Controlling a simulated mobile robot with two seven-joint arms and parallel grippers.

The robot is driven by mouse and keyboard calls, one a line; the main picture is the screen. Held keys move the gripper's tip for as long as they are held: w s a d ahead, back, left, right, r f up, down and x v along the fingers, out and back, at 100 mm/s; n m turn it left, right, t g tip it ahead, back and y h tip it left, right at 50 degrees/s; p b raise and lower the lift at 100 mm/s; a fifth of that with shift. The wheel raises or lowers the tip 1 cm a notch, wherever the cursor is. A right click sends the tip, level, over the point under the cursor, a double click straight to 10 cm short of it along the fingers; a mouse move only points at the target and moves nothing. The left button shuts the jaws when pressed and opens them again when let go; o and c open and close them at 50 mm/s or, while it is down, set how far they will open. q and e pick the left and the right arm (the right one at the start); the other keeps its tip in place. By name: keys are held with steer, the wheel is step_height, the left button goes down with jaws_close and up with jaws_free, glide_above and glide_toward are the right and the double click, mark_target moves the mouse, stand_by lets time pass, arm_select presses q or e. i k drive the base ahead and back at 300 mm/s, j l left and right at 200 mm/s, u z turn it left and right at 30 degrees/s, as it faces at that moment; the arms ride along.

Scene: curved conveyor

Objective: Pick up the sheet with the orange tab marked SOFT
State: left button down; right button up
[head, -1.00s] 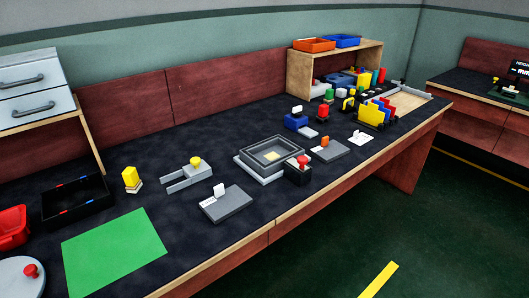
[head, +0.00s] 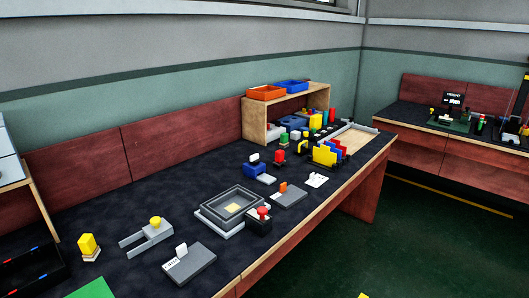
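A flat dark grey sheet with an upright orange tab (head: 290,196) lies on the dark bench top in the head view, right of the grey square tray. It has a small white label whose lettering is too small to read. A similar grey sheet with an upright white tab (head: 190,266) lies nearer, at the lower middle; its label is also unreadable. Neither of my grippers is in view.
The grey square tray (head: 207,213) and a black box with a red button (head: 259,224) stand between the two sheets. A small white card (head: 316,180) lies right of the orange-tabbed sheet. A yellow-knobbed grey fixture (head: 147,236) stands left. Open floor (head: 420,240) lies right of the bench.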

mark_target(287, 196)
steer(key=u, duration=0.6)
steer(key=i+l+u, duration=0.1)
steer(key=l+u, duration=0.65)
steer(key=u, duration=0.2)
steer(key=l+u, duration=0.4)
steer(key=l, duration=0.5)
steer(key=k+l, duration=0.1)
steer(key=l, duration=0.4)
steer(key=k+l+u, duration=0.1)
steer(key=l, duration=0.35)
